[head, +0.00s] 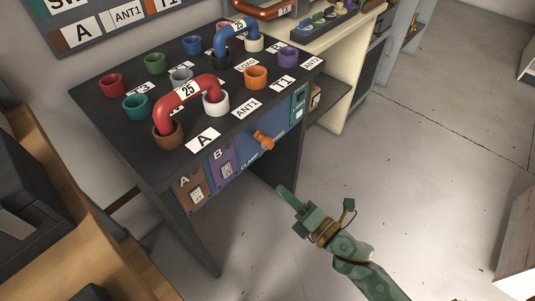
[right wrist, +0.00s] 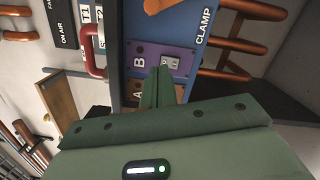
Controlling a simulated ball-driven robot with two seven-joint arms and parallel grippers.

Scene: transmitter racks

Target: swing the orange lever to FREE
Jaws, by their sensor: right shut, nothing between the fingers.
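The orange lever (head: 263,139) sticks out from the blue CLAMP panel (head: 254,152) on the front of a dark table. The lettering at its end positions is too small to read. In the right wrist view, an orange piece that looks like the lever (right wrist: 156,5) is cut off at the top edge, beside the CLAMP label. My right gripper (head: 284,190) is shut and empty, in front of and below the panel, apart from the lever. In the right wrist view its closed fingers (right wrist: 158,86) overlap the purple B plate. My left gripper is not in view.
The dark table top (head: 110,84) carries coloured sockets, a red U-link (head: 187,94) and a blue U-link (head: 222,40). Brown A (head: 190,190) and purple B (head: 221,166) switch plates sit left of the lever. A wooden bench edge (head: 107,222) is at left. Open floor lies right.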

